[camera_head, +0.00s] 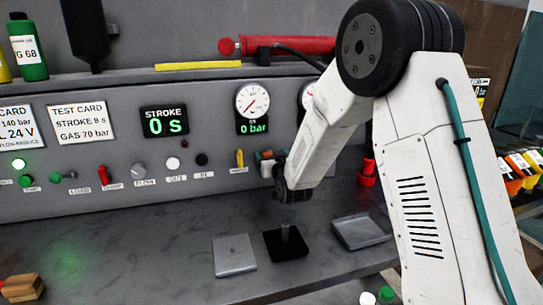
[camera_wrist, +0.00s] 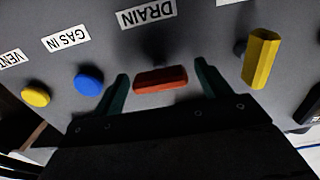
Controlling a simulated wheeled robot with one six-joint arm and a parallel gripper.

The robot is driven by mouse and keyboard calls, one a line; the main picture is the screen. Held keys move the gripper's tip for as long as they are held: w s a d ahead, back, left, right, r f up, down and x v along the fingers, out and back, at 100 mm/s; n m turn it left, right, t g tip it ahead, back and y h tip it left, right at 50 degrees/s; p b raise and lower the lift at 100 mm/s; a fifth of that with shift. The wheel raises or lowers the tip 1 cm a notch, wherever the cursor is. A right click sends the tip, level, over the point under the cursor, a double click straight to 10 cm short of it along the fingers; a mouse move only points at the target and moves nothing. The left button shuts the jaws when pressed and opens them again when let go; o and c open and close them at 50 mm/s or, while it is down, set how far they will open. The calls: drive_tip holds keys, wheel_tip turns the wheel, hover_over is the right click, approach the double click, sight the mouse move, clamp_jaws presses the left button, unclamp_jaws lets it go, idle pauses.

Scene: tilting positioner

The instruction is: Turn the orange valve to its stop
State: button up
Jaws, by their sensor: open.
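The orange valve handle (camera_wrist: 160,80) shows in the wrist view as a reddish-orange bar, roughly level in the picture, by the label DRAIN (camera_wrist: 147,14). My gripper (camera_wrist: 162,88) is open, with one teal finger at each end of the handle. I see small gaps between the fingers and the handle, so they do not seem to grip it. In the head view my gripper (camera_head: 267,158) is up at the panel face, and my wrist hides most of the valve.
A yellow lever (camera_wrist: 262,58) stands to the right of the handle in the wrist view. A blue knob (camera_wrist: 89,82) and a yellow knob (camera_wrist: 36,95) are to its left. Below the panel are a grey plate (camera_head: 235,256), a black block with a peg (camera_head: 286,243) and a grey tray (camera_head: 360,232).

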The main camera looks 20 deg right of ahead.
drive_tip(key=shift+w, duration=0.25)
drive_tip(key=c, duration=1)
